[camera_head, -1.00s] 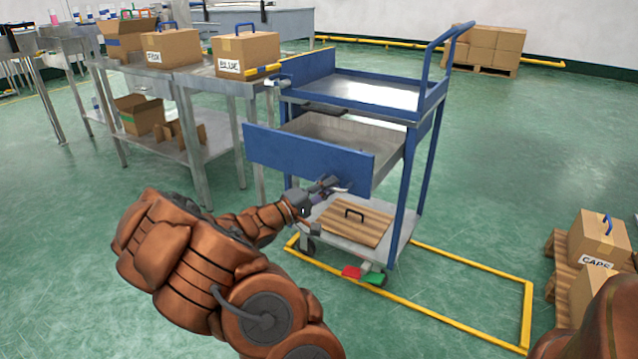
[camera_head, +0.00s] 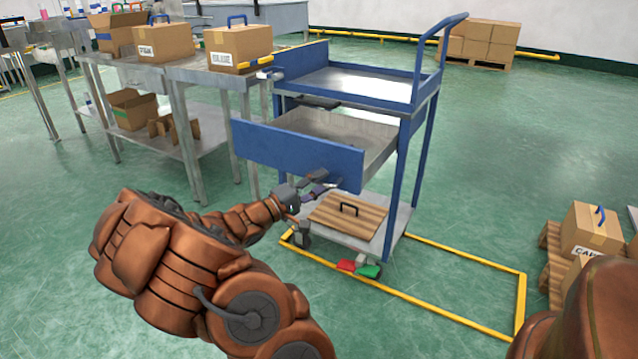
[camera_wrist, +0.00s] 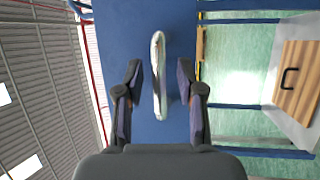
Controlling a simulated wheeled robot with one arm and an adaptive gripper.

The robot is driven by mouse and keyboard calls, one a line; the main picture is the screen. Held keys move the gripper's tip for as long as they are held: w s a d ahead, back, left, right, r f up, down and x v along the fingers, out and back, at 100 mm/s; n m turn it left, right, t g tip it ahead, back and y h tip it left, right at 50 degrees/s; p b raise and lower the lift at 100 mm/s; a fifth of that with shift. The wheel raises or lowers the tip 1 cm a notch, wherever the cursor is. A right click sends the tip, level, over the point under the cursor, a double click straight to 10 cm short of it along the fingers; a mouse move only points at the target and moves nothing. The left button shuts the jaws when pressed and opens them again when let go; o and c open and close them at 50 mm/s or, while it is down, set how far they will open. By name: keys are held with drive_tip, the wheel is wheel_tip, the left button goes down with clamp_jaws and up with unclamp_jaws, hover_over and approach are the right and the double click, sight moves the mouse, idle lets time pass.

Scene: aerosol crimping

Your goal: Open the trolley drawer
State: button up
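The blue trolley (camera_head: 402,160) stands right of the tables. Its drawer, with a blue front panel (camera_head: 290,150), is pulled well out, and the grey inside shows from above. The panel also shows in the wrist view (camera_wrist: 120,30). A pale metal handle (camera_wrist: 159,75) is on the panel. My gripper (camera_head: 325,182) is at the lower right of the drawer front. In the wrist view my gripper (camera_wrist: 160,75) is open, with one finger on each side of the handle and a gap on both sides.
A wooden board with a black handle (camera_head: 345,215) lies on the trolley's lower shelf. Red and green pedals (camera_head: 358,268) are at its base. Boxes stand on the table (camera_head: 205,72) at left and on a pallet (camera_head: 553,262) at right. Yellow floor lines (camera_head: 470,255) surround the trolley.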

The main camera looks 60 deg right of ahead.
drive_tip(key=shift+w+a, duration=0.1)
drive_tip(key=v, duration=1.2)
idle(0.6)
drive_tip(key=s+a+r+m+y+p, duration=0.1)
drive_tip(key=s+a+r+y+p, duration=0.35)
drive_tip(key=r+p, duration=0.35)
drive_tip(key=s+a+r+m+y+p, duration=0.1)
drive_tip(key=s+a+r+y+p, duration=0.2)
drive_tip(key=s+a+r+p, duration=0.35)
drive_tip(key=s+a+r+n+t+y+p, duration=0.2)
drive_tip(key=a+r+n+t+y+p, duration=0.1)
drive_tip(key=a+r+p, duration=0.7)
drive_tip(key=s+a+r+n+t+y+p, duration=0.1)
drive_tip(key=a+r+n+t+y+p, duration=0.3)
drive_tip(key=a, duration=1.3)
wheel_tip(320, 180, up, 7)
drive_tip(key=n+y+p, duration=0.1)
drive_tip(key=y+p, duration=0.2)
drive_tip(key=p, duration=0.6)
drive_tip(key=shift+s+a+f, duration=0.15)
drive_tip(key=shift+s+a, duration=0.2)
drive_tip(key=shift+d, duration=0.2)
